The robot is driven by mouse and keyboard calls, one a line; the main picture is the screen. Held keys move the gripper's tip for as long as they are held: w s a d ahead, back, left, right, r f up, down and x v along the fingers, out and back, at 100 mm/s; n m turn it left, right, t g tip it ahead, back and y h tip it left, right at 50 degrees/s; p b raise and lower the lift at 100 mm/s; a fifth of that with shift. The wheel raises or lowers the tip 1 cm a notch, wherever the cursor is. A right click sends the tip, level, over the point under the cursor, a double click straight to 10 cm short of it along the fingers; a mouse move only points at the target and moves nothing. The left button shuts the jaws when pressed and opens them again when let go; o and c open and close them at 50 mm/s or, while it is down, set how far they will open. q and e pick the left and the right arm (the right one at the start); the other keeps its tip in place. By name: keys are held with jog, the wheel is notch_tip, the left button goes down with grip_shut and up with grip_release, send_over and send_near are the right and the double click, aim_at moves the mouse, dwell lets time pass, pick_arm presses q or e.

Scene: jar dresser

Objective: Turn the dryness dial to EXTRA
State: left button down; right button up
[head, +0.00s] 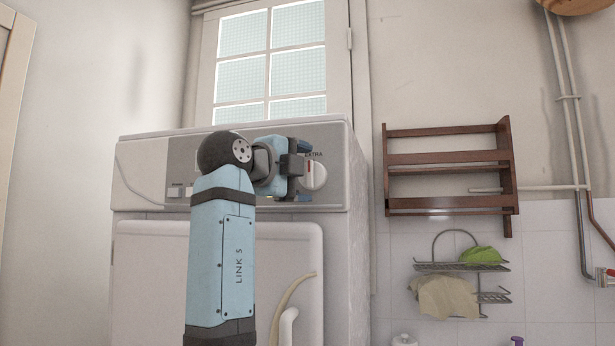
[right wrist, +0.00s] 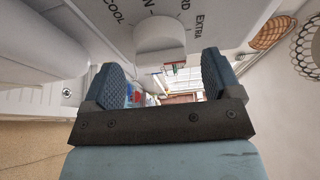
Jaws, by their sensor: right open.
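The dryness dial (head: 316,177) is a round white knob on the front panel of the white machine (head: 333,240), with the word EXTRA printed above it. My right gripper (head: 300,167) is just left of the dial in the head view and hides its left part. In the right wrist view the dial (right wrist: 158,38) stands ahead of the gap of my right gripper (right wrist: 164,80). The jaws are open and empty, with a gap showing on each side of the knob. COOL and EXTRA can be read on the panel. I cannot tell the dial's setting. My left gripper is not in view.
A window (head: 270,60) is behind the machine. A wooden wall rack (head: 450,158) and a wire shelf (head: 462,267) with a cloth (head: 443,297) and a green item (head: 482,256) hang to the right. My right arm covers part of the machine's front.

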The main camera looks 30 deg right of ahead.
jog(key=b+v, duration=0.1)
jog(key=v, duration=1)
jog(key=shift+a, duration=0.2)
jog(key=shift+r, duration=0.1)
